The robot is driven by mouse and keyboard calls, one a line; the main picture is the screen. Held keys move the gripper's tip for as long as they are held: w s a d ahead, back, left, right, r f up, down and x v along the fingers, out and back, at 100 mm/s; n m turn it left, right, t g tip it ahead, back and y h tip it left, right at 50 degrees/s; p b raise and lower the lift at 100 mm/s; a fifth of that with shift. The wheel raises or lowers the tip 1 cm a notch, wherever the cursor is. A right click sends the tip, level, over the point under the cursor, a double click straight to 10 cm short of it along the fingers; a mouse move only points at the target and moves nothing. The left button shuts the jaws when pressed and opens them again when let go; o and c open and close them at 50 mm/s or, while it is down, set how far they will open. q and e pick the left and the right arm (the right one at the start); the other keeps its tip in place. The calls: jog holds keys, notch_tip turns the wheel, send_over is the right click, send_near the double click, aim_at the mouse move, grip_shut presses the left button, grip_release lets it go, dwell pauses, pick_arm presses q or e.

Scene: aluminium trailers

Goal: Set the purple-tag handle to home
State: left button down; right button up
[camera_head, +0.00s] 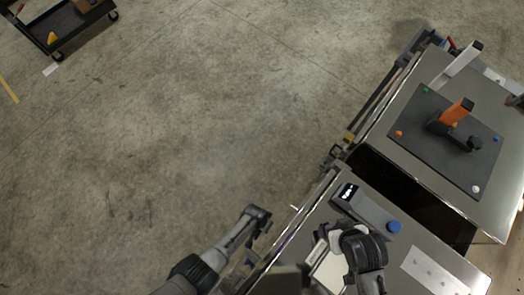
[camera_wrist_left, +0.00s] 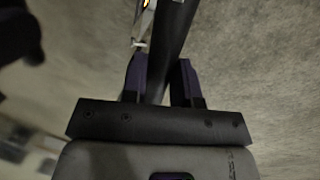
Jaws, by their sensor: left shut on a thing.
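My left gripper (camera_head: 260,219) is beside the outer edge of the near trailer in the head view. In the left wrist view its two purple-dark fingers (camera_wrist_left: 159,82) sit on either side of a dark bar (camera_wrist_left: 173,35), which runs up between them; the gripper is shut on it. The bar looks like a handle, but I cannot make out a purple tag or a home mark on it. My right gripper (camera_head: 352,245) is above the near trailer's top; its fingers are not clear.
The near trailer (camera_head: 318,213) carries a display unit (camera_head: 348,193) and a blue knob (camera_head: 394,227). The far trailer (camera_head: 405,80) carries a dark panel (camera_head: 420,140) with an orange handle (camera_head: 459,110). A black cart (camera_head: 70,24) stands at top left. The floor between is clear.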

pick_arm(q)
jog(key=c, duration=0.9)
grip_release()
pick_arm(e)
jog(key=shift+d, duration=0.1)
pick_arm(q)
jog(key=shift+r+p, duration=0.35)
jog(key=shift+r, duration=0.15)
pick_arm(e)
jog(key=shift+r, duration=0.35)
notch_tip(320, 180, up, 3)
jog(key=p, duration=0.3)
jog(key=shift+r, duration=0.15)
pick_arm(q)
notch_tip(320, 180, up, 12)
jog(key=w+a, duration=0.1)
jog(key=a, duration=0.1)
jog(key=shift+w+a+r, duration=0.15)
jog(key=shift+r, duration=0.05)
